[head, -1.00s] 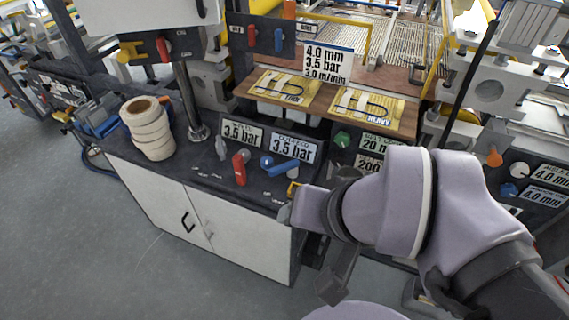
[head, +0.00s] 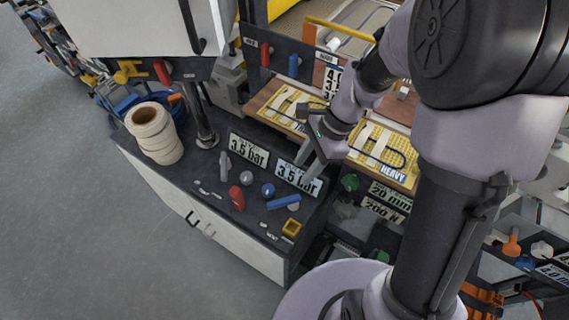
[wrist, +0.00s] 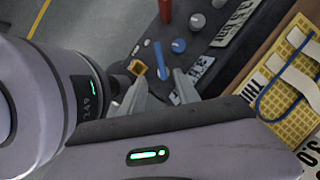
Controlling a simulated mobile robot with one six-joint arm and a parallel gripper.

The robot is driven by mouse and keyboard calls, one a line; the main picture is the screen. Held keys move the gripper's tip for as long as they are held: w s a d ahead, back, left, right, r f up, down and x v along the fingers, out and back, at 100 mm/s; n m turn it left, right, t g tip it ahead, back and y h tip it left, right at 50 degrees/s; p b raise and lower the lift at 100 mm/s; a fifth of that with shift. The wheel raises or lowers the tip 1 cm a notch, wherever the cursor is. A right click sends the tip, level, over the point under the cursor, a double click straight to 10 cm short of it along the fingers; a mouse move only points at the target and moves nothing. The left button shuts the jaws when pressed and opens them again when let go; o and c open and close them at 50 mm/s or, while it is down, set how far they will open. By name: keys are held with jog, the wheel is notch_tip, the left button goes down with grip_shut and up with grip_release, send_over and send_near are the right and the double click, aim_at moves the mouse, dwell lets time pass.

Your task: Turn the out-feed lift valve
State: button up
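A blue lever (head: 283,202) lies on the dark cabinet top in front of the right 3.5 bar plate (head: 298,179), which earlier read as out-feed. A round blue knob (head: 268,190) is just behind it. A red lever (head: 237,198) stands to their left, by the other 3.5 bar plate (head: 248,151). My gripper (head: 314,162) hangs above and behind the blue lever, near the right plate, apart from the lever. In the wrist view my gripper (wrist: 158,90) has its fingers spread with nothing between them; the blue lever (wrist: 160,59) shows just beyond the tips.
A stack of cream rolls (head: 153,133) stands at the cabinet's left beside a metal post (head: 205,125). A yellow square piece (head: 291,228) is at the cabinet's front right corner. Yellow mesh boards (head: 375,155) lie behind my gripper. Open floor (head: 110,230) is at left.

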aim_at(281, 201)
jog(key=b+x, duration=0.4)
jog(key=x, duration=1)
jog(key=shift+a+f+b, duration=0.15)
jog(key=shift+f+b, duration=0.15)
jog(key=shift+b, duration=0.1)
grip_shut()
dwell(0.3)
